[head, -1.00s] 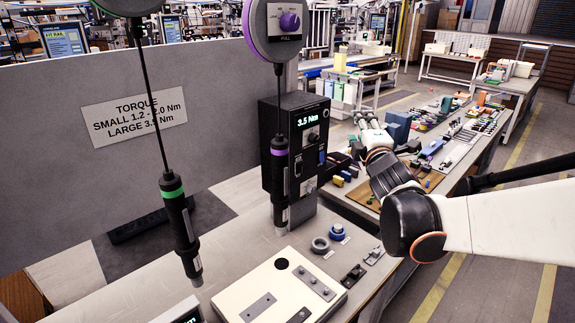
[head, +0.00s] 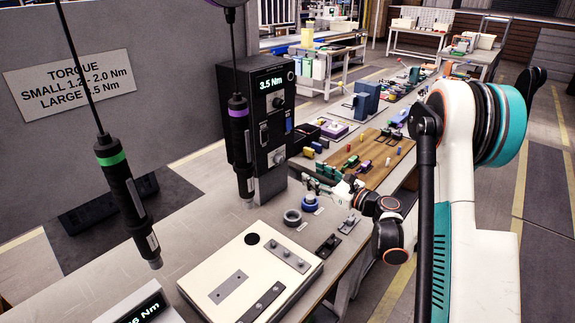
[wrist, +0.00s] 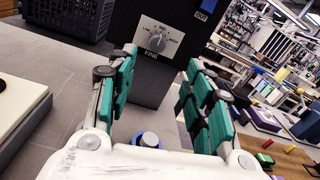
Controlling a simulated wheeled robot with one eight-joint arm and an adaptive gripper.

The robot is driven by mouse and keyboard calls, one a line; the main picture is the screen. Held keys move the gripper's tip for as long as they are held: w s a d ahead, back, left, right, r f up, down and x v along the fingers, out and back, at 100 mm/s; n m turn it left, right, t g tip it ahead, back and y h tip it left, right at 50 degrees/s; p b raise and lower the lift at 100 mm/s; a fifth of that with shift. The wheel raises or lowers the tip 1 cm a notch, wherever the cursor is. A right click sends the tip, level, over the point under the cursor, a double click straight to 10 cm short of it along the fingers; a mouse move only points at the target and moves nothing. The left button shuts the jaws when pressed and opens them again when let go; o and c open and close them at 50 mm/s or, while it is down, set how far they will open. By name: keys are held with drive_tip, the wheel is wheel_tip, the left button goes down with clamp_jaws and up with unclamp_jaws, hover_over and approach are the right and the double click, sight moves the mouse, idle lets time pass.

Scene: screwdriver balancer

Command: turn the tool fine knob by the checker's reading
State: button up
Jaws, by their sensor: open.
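A dark upright unit (head: 262,130) with a lit "3.5 Nm" display (head: 269,83) stands on the bench. In the wrist view its grey knob (wrist: 157,42) with a pointer has "FINE" printed below it. In the head view this appears to be the small lower knob (head: 279,157). My gripper (head: 314,184) is open and empty in front of the unit's lower part. In the wrist view the knob lies beyond and between my open fingers (wrist: 155,85), apart from them. A second display (head: 145,309) at the bottom edge is cut off; it ends in "6 Nm".
A green-ringed screwdriver (head: 126,200) and a purple-ringed screwdriver (head: 240,145) hang on cables, the latter close beside the unit. A cream fixture plate (head: 225,262), a grey ring (head: 292,218) and a blue ring (head: 310,203) lie on the bench. A torque sign (head: 70,85) hangs behind.

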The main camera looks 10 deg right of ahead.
sight(282, 160)
drive_tip(key=b+x, duration=0.1)
drive_tip(key=x, duration=0.3)
drive_tip(key=b+x, duration=0.1)
drive_tip(key=x, duration=0.4)
drive_tip(key=b+x, duration=0.1)
drive_tip(key=x, duration=0.3)
drive_tip(key=shift+w+a+f, duration=0.25)
drive_tip(key=c, duration=1.1)
